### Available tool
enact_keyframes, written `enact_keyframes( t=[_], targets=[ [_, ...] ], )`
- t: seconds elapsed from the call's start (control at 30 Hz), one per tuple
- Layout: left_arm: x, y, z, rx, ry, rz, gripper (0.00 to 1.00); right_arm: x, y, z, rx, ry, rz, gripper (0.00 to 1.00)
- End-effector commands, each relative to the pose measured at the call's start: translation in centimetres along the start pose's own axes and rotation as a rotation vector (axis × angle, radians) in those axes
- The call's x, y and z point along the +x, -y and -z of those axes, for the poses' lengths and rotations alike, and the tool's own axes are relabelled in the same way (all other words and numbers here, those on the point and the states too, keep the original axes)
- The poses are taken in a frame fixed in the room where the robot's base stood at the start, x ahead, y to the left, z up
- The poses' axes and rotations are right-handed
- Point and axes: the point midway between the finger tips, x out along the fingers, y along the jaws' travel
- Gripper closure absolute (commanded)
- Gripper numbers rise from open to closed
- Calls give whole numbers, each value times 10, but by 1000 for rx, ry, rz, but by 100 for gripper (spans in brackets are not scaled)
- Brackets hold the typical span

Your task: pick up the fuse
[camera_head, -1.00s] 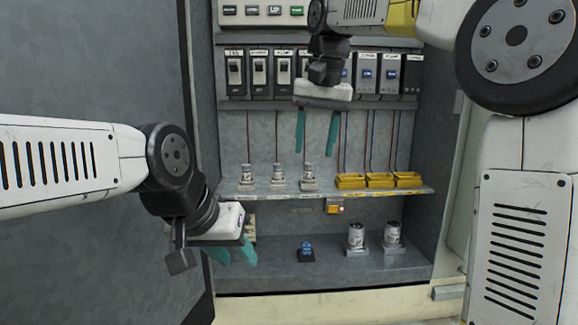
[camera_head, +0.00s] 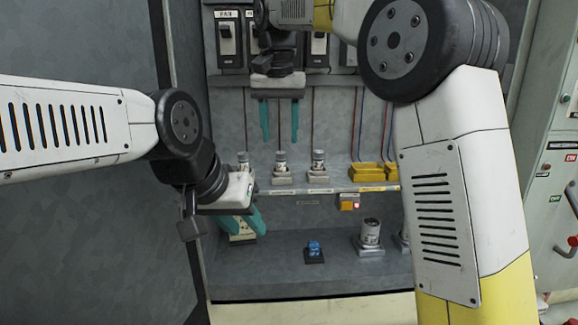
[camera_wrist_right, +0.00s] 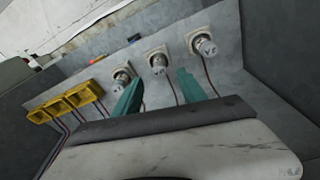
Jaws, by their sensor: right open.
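Three small white-and-grey cylinders that look like fuses stand in holders on the upper shelf: left (camera_head: 243,158), middle (camera_head: 282,160) and right (camera_head: 318,158). The task line does not tell which one is meant. My right gripper (camera_head: 280,122) is open and empty, fingers down, above the middle one in the head view. In the right wrist view, the middle fuse (camera_wrist_right: 157,62) shows between and beyond the fingertips (camera_wrist_right: 160,88). The fuse at right (camera_wrist_right: 205,45) lies outside them.
Yellow holders (camera_head: 367,171) line the shelf's right part. Black switches (camera_head: 229,40) are above. My right arm hides the cabinet's right side.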

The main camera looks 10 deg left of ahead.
Motion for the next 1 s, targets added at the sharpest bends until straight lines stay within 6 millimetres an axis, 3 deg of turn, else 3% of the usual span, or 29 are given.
enact_keyframes(
  t=[0.27,0.5,0.8,0.87,1.0],
  targets=[
    [0,0,0,0,0,0,64,24,-1,0,0,2,-1,51],
    [0,0,0,0,0,0,64,58,-1,0,0,1,-1,51],
    [0,0,0,0,0,0,64,65,0,0,0,-1,1,51],
    [0,0,0,0,0,0,64,65,0,0,0,-1,1,59],
    [0,0,0,0,0,0,64,65,0,0,0,-1,1,87]
  ],
)
